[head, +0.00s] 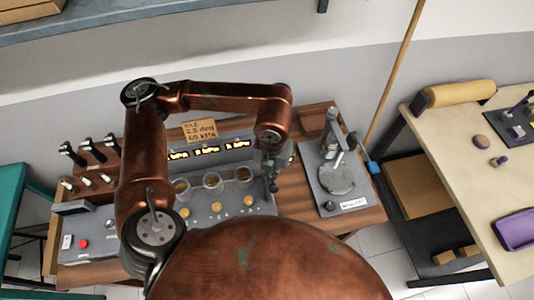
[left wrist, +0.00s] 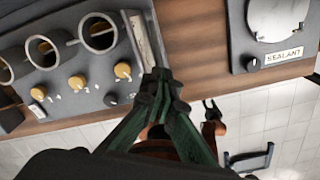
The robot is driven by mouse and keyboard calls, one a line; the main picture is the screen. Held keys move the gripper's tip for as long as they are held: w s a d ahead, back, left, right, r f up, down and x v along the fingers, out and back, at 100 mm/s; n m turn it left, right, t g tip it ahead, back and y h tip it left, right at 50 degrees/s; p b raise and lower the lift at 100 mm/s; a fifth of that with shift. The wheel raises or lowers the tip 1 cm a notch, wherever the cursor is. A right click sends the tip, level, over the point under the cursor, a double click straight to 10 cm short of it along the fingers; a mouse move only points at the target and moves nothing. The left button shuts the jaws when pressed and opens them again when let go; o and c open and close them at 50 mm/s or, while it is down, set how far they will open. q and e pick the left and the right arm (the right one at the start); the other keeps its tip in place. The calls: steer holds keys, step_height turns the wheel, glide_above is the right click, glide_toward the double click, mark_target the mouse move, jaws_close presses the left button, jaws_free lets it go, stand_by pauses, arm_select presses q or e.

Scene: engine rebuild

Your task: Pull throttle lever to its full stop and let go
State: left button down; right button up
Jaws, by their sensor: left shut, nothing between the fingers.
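My left gripper (head: 271,184) is over the right end of the grey console panel (head: 262,208). Its green fingers are shut with nothing between them. In the left wrist view the shut fingertips (left wrist: 160,82) are beside a pale slotted strip (left wrist: 143,40) at the panel's right edge. I cannot make out the throttle lever clearly; the fingers and arm cover that area. A small dark two-pronged part (left wrist: 212,108) on a copper link shows below the bench edge in the left wrist view, perhaps my right gripper; its state is unclear.
Gauge cups (head: 212,183) and yellow knobs (head: 217,207) are left of the gripper. The sealant stand (head: 338,178) is to the right. Black-handled levers (head: 72,154) and a red button (head: 83,243) are at the far left. A beige table (head: 470,140) is farther right.

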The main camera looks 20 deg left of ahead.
arm_select(q)
steer(key=shift+w+a+r+b, duration=0.15)
steer(key=shift+w+a+r, duration=0.1)
steer(key=shift+w+a, duration=0.3)
steer(key=shift+w+a+r+b, duration=0.1)
steer(key=shift+w+a+r, duration=0.15)
steer(key=shift+w, duration=0.4)
steer(key=shift+w+a+r+b, duration=0.15)
steer(key=shift+w+a+r, duration=0.05)
steer(key=shift+w+a, duration=0.35)
steer(key=shift+w, duration=0.15)
steer(key=w+a+b, duration=0.1)
steer(key=w+a, duration=0.1)
steer(key=w, duration=0.1)
steer(key=shift+a, duration=0.2)
steer(key=shift+r, duration=0.1)
step_height(320, 180, up, 7)
steer(key=p, duration=0.3)
